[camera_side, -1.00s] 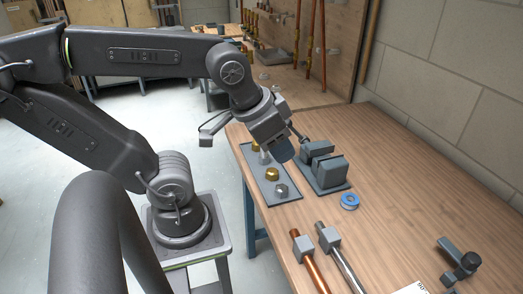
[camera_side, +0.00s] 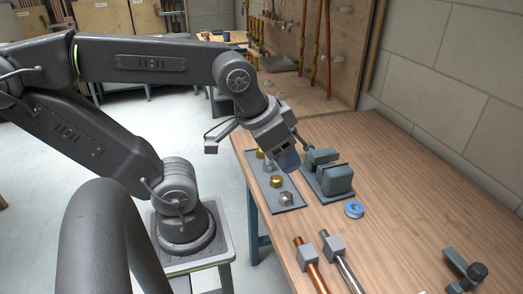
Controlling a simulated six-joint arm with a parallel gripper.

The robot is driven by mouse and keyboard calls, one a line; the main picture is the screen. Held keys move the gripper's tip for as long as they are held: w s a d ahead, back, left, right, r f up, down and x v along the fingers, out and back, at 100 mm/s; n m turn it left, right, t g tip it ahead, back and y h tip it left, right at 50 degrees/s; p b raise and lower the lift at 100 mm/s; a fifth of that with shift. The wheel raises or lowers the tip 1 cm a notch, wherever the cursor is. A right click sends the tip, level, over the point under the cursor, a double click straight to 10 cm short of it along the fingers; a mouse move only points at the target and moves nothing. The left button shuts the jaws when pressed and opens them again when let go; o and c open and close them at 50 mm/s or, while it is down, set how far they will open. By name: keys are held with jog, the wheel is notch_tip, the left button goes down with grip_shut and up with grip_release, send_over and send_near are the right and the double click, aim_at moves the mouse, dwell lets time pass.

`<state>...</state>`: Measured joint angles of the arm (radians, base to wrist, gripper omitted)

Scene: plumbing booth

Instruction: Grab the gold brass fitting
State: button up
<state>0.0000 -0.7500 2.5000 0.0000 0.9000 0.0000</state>
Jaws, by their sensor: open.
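A gold brass fitting (camera_side: 277,181) sits on a flat grey tray (camera_side: 293,208) near the table's left edge. A second gold fitting (camera_side: 260,154) shows farther back on the same tray, partly hidden by my gripper. A silver fitting (camera_side: 286,198) sits in front of the nearer gold one. My gripper (camera_side: 288,161) hangs over the tray, pointing down, just behind and to the right of the nearer gold fitting in the picture. It is open, though the gap between its fingers is hard to see from here. No fitting shows between the fingers.
A grey vise-like block (camera_side: 335,180) stands close to the right of my gripper. A blue tape roll (camera_side: 354,210) lies in front of it. A copper pipe (camera_side: 309,262) and a silver pipe (camera_side: 340,259) lie at the front. The table's right side is mostly clear.

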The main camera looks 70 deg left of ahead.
jog(key=w+a+f+n+g+y, duration=0.25)
jog(key=w+a+n, duration=0.4)
jog(key=a, duration=0.45)
jog(key=a+f+n+g+y, duration=0.1)
jog(key=a+f+n, duration=0.25)
jog(key=a, duration=0.55)
jog(key=a+f+n+g+y, duration=0.1)
jog(key=a+f+n, duration=0.1)
jog(key=a+n, duration=0.5)
jog(key=shift+w+a+f+m, duration=0.1)
jog(key=shift+a+f+m, duration=0.25)
jog(key=shift+a+f, duration=1.35)
jog(key=shift+a+f+m, duration=0.3)
jog(key=shift+a+f, duration=0.5)
jog(key=shift+f, duration=1.75)
jog(key=shift+w+a+f+m, duration=0.1)
jog(key=shift+a+f+m, duration=0.25)
jog(key=shift+a+f, duration=1.35)
jog(key=shift+d+f, duration=0.4)
jog(key=shift+d, duration=0.05)
jog(key=shift+c, duration=0.4)
